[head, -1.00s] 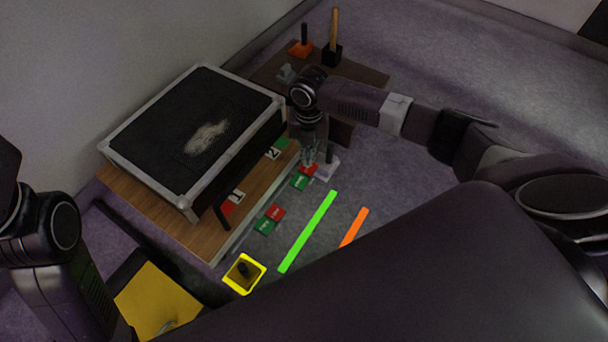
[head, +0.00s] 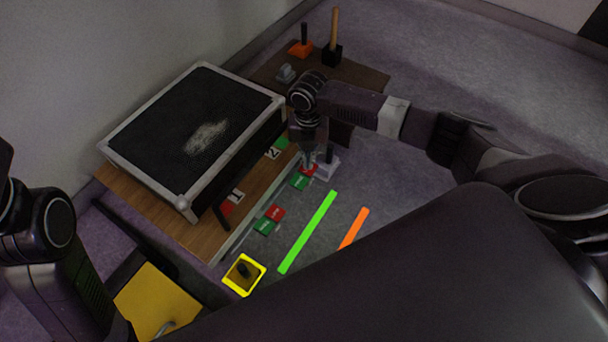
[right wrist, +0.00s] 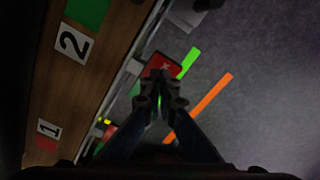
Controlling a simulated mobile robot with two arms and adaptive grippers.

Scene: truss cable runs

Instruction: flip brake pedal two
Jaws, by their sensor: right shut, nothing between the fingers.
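The number 2 plate (head: 272,153) is on the wooden bench's front, next to a green patch (head: 281,143); it also shows in the right wrist view (right wrist: 73,42). My right gripper (head: 307,163) is shut and empty, pointing down just in front of the bench by station two. Below it lie a red label (head: 310,170) and a green label (head: 299,182). In the right wrist view the shut fingertips (right wrist: 160,84) overlap the red label (right wrist: 163,65). I cannot make out pedal two's lever; the gripper may hide it. My left gripper is out of view.
A black case (head: 190,130) sits on the wooden bench (head: 190,232). Green (head: 307,232) and orange (head: 354,227) strips lie on open floor. A yellow-edged square (head: 244,274) is in front. Tools stand on a rear board (head: 365,75).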

